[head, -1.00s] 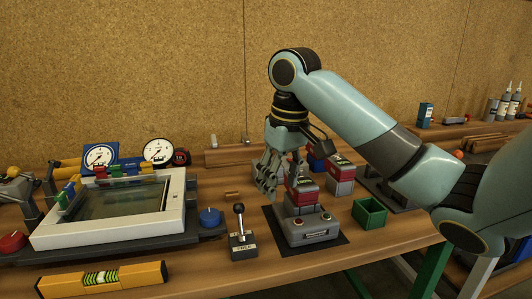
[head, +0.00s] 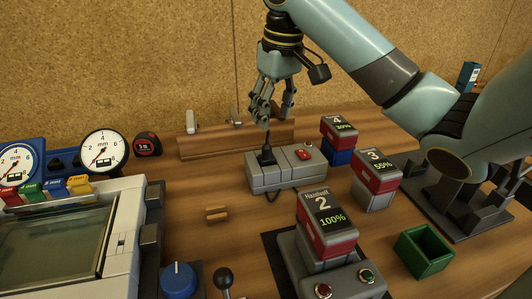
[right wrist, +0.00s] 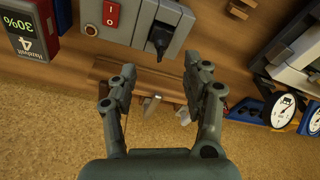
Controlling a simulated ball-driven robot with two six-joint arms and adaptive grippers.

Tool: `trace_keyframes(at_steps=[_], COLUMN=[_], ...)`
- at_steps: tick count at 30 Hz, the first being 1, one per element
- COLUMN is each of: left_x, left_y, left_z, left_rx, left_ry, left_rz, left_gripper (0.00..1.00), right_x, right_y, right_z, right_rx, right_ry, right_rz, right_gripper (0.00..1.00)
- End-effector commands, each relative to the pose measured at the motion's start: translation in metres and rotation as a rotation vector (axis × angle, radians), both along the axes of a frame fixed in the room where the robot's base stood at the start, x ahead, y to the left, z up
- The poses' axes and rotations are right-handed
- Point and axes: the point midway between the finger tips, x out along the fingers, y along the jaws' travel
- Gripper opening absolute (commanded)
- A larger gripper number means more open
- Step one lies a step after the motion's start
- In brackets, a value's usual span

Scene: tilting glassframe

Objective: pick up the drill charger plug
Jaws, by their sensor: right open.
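A black plug (head: 267,154) stands upright in the left end of a grey power strip (head: 262,180), with a dark cord rising from it. In the right wrist view the plug (right wrist: 158,40) is seated in the strip (right wrist: 147,18), close to a red switch. My right gripper (head: 270,114) is open and empty, just above and behind the plug in the head view. In the right wrist view its spread fingers (right wrist: 157,80) lie below the plug in the picture, apart from it. The drill charger (head: 350,282) holds battery 2 (head: 325,220) at the front. My left gripper is not in view.
Batteries 3 (head: 375,175) and 4 (head: 338,132) stand right of the strip. A green box (head: 425,250) is at the front right. A wooden rail (head: 215,143) runs behind the strip. Bare bench lies left of it, around a small wooden piece (head: 216,214).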

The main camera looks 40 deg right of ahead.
Motion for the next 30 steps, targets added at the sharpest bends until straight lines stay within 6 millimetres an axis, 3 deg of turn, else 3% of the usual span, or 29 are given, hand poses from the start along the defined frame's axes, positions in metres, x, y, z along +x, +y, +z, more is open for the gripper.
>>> trace_keyframes(at_steps=[5,19,29,30], left_x=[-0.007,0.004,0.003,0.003], left_y=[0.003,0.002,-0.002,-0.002], left_z=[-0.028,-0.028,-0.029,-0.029], left_rx=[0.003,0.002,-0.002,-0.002], left_ry=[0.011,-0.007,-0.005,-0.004], left_rz=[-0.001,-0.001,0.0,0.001], left_gripper=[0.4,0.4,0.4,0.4], right_x=[0.003,0.018,0.02,0.02], right_y=[0.0,-0.001,-0.002,-0.002], right_z=[-0.031,-0.091,-0.099,-0.099], right_rx=[0.0,0.002,-0.001,-0.001], right_ry=[0.003,0.003,0.0,0.0], right_rz=[-0.001,0.0,0.0,0.0], right_gripper=[0.49,0.49,0.49,0.45])
